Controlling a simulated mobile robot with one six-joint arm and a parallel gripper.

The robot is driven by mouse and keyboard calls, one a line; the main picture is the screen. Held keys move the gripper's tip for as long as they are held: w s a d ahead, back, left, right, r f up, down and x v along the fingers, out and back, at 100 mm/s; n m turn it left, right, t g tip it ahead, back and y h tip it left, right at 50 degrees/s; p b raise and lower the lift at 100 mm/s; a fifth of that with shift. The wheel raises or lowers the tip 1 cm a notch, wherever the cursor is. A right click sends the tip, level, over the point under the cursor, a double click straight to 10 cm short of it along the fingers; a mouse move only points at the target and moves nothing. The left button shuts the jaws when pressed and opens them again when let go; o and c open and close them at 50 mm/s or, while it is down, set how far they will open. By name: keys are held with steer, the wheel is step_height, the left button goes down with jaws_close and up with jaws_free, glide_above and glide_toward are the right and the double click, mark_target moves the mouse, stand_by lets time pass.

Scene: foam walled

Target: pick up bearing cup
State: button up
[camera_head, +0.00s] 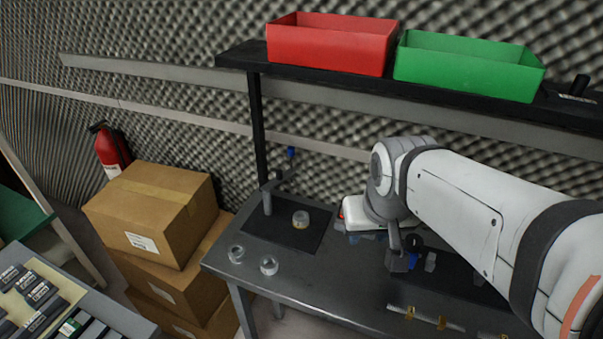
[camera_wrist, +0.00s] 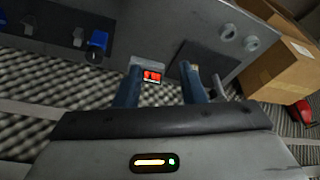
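Two small clear, ring-shaped cups stand on the grey table at its front left: a left one (camera_head: 236,253) and a right one (camera_head: 269,265). They also show in the wrist view, as a nearer-edge ring (camera_wrist: 227,32) and another ring (camera_wrist: 252,43). A third cup with a yellowish base (camera_head: 300,219) sits on the dark mat (camera_head: 272,231); in the wrist view my finger partly hides that spot. I cannot tell which one is the bearing cup. My gripper (camera_wrist: 161,70) is open, its two fingers apart with nothing held between them, away from all the cups.
A white device with a red display (camera_wrist: 152,76) lies beyond my fingers. A blue item (camera_wrist: 97,43) stands on another dark mat. Above the table, a shelf holds a red bin (camera_head: 328,48) and a green bin (camera_head: 467,68). Cardboard boxes (camera_head: 150,215) stand left of the table.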

steer(key=o, duration=0.6)
steer(key=w+a+f+b, duration=0.1)
steer(key=w+f, duration=0.2)
steer(key=w, duration=0.2)
steer(key=w+a+f+b, duration=0.2)
steer(key=w+f, duration=0.1)
steer(key=w, duration=0.1)
steer(key=w+a+f+b, duration=0.1)
steer(key=w+f+b, duration=0.1)
steer(key=w, duration=0.3)
steer(key=shift+w+a+f, duration=0.3)
steer(key=shift+w+f, duration=0.05)
steer(key=shift+f, duration=0.05)
steer(key=shift+c, duration=0.2)
steer(key=b, duration=0.4)
glide_toward(301, 220)
steer(key=shift+s+a+f+n+t, duration=0.1)
steer(key=shift+s+f+n+t, duration=0.1)
steer(key=shift+s+n+t, duration=0.25)
steer(key=shift+p+x, duration=0.7)
steer(key=shift+x, duration=2.65)
